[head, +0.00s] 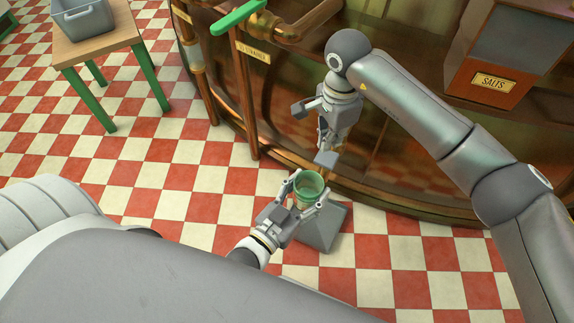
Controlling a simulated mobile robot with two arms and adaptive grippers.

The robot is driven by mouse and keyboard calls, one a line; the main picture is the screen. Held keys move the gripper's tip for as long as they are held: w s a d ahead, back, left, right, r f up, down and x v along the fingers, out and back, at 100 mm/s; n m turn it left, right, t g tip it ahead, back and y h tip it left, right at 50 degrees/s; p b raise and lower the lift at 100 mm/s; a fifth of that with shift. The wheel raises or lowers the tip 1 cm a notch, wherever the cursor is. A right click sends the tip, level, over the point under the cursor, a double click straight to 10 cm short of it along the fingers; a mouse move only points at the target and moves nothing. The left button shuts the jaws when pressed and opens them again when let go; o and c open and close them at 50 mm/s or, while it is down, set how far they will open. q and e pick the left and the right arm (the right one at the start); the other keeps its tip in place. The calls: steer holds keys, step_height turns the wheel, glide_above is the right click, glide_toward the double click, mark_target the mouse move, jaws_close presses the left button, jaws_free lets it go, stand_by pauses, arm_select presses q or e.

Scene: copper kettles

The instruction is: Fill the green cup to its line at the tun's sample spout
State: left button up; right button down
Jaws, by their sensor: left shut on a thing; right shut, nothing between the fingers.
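The green cup (309,180) is translucent and looks upright, mouth up, in front of the copper tun (300,75). My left gripper (307,194) is shut on it, one finger on each side. I cannot make out a fill line or any liquid in the cup. My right gripper (318,134) is shut and empty, above the cup in the picture and close to the tun's side. I cannot make out the sample spout; my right gripper and arm cover part of the tun there.
A grey block-like stand (321,230) is on the checkered floor below the cup. A green lever (238,17) sits above a "TO STRAINER" plate (253,52). A "SALTS" box (486,80) is at upper right. A green-legged table (94,46) bears a grey bin (84,18).

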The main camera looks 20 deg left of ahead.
arm_select(q)
step_height(320, 180, down, 18)
steer(key=s+m+g+h, duration=0.2)
steer(key=s+m+h, duration=0.1)
steer(key=m+h, duration=0.15)
steer(key=w+d, duration=0.1)
steer(key=w, duration=1.3)
steer(key=shift+w+n+h, duration=0.2)
steer(key=shift+n+h, duration=0.15)
arm_select(e)
step_height(320, 180, up, 2)
steer(key=m, duration=0.2)
steer(key=shift+w+r+m, duration=0.1)
steer(key=shift+m, duration=0.3)
steer(key=shift+f+m, duration=0.75)
steer(key=shift+f, duration=0.6)
steer(key=shift+f+m, duration=0.75)
steer(key=shift+f, duration=0.55)
